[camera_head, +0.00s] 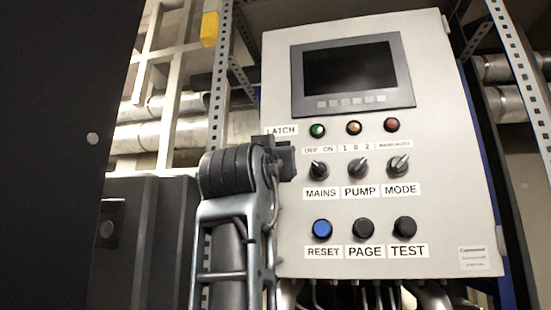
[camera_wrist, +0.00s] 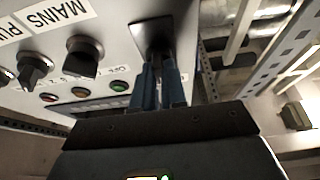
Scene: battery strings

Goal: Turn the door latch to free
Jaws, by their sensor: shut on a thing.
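The door latch (camera_wrist: 152,32) is a dark piece with a square plate on the pale cabinet door, seen at the top middle of the wrist view. My gripper (camera_wrist: 159,68) has its two blue fingers close together and shut on the latch. In the head view a "LATCH" label (camera_head: 281,131) is at the door's left edge. My arm and dark gripper parts cover the spot just below it there, so the latch is hidden and its angle cannot be told.
The cabinet door (camera_head: 340,220) carries a dark screen (camera_head: 346,73), several lamps, the MAINS knob (camera_head: 318,170), PUMP and MODE knobs, and a row of push buttons including blue RESET (camera_head: 322,228). The MAINS knob is close beside my fingers. Perforated metal uprights (camera_head: 219,95) flank the cabinet.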

